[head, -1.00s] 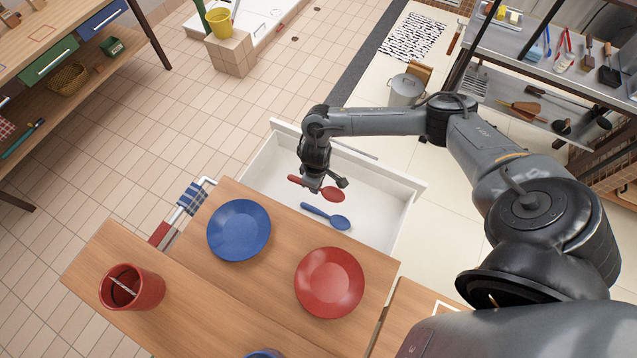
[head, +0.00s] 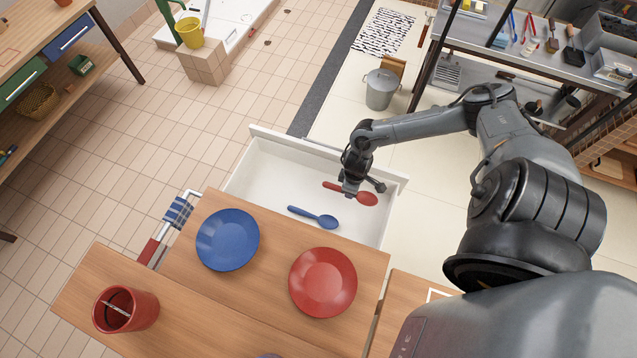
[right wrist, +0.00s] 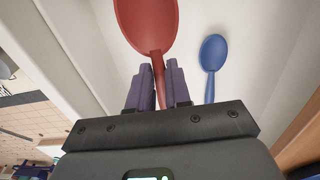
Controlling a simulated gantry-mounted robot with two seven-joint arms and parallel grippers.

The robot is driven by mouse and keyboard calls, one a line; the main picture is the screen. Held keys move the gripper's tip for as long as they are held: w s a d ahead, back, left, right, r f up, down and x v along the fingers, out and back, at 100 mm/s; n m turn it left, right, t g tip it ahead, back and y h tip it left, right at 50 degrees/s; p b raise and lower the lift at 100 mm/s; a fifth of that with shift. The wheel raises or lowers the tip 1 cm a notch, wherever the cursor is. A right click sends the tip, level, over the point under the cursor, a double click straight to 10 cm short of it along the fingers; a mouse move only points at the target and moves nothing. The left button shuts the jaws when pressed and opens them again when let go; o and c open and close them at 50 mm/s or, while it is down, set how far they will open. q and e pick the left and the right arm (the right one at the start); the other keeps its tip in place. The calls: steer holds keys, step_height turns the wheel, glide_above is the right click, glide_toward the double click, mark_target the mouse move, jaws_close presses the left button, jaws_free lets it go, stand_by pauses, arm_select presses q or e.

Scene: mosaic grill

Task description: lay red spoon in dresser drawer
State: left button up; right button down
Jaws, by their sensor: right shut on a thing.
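The red spoon (head: 365,198) is in my right gripper (head: 350,188), over the open white drawer (head: 262,172) of the dresser. In the right wrist view the red spoon (right wrist: 148,25) has its handle between the two fingers of the right gripper (right wrist: 160,85), bowl pointing away. I cannot tell whether the spoon touches the drawer floor. A blue spoon (head: 318,218) lies on the drawer floor; it also shows in the right wrist view (right wrist: 211,60), beside the red one and apart from it. My left gripper is not in view.
The dresser top (head: 272,252) holds a blue plate (head: 228,240) and a red plate (head: 322,282). A red cup (head: 126,310) stands at the lower left. A checked cloth (head: 178,212) hangs beside the dresser. The drawer's left part is clear.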

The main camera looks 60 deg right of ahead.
steer(key=b, duration=0.2)
glide_above(324, 197)
step_height(324, 197, down, 6)
steer(key=shift+a+r, duration=0.15)
steer(key=shift+r, duration=0.1)
steer(key=shift+f, duration=2)
steer(key=shift+f, duration=0.1)
steer(key=c, duration=1.1)
jaws_free()
steer(key=shift+o, duration=0.2)
